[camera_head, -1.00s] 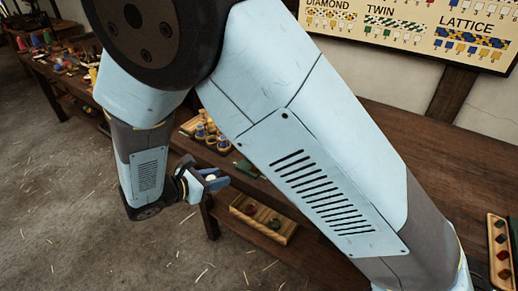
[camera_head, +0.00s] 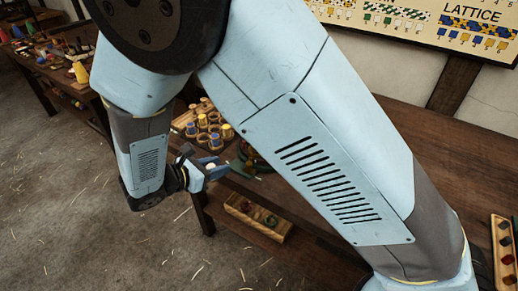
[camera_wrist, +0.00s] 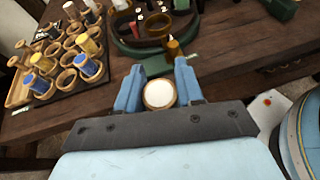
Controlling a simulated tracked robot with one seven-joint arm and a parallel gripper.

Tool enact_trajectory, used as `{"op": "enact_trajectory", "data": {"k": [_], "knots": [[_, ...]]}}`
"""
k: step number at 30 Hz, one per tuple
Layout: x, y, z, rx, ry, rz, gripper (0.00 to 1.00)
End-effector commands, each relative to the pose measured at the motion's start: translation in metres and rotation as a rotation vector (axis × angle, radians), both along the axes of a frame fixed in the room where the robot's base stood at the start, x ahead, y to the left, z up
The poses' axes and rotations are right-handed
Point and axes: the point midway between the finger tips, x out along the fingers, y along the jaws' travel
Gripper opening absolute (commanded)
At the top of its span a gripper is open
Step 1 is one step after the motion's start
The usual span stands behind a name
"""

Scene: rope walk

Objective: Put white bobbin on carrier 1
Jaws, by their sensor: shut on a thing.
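My gripper (camera_wrist: 159,88) is shut on the white bobbin (camera_wrist: 159,94). In the wrist view I see its white round end between the blue fingers. In the head view my gripper (camera_head: 208,169) is at the table's front edge, with a small pale spot of the bobbin showing. Ahead of it is a green ring-shaped stand (camera_wrist: 128,47) with dark and wooden parts and a small white label near its front. It also shows in the head view (camera_head: 252,158), partly behind my arm. I cannot read which carrier is number 1.
A wooden tray (camera_wrist: 20,88) of round cups with blue, yellow and white bobbins stands left of the green stand. A shelf below holds a wooden box (camera_head: 257,218). A pattern board hangs on the wall.

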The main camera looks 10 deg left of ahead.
Motion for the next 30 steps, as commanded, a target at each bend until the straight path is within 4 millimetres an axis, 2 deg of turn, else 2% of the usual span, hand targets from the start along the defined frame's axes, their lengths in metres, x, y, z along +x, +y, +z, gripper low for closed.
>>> {"op": "enact_trajectory", "data": {"k": [15,19,26,30], "knots": [[0.088,-0.059,0.0,0.0,-0.001,-0.002,0.08],[0.1,-0.067,0.0,0.0,0.0,-0.001,0.08],[0.11,-0.073,0.0,0.0,0.0,-0.001,0.08],[0.124,-0.083,0.0,-0.001,0.0,-0.002,0.08]]}}
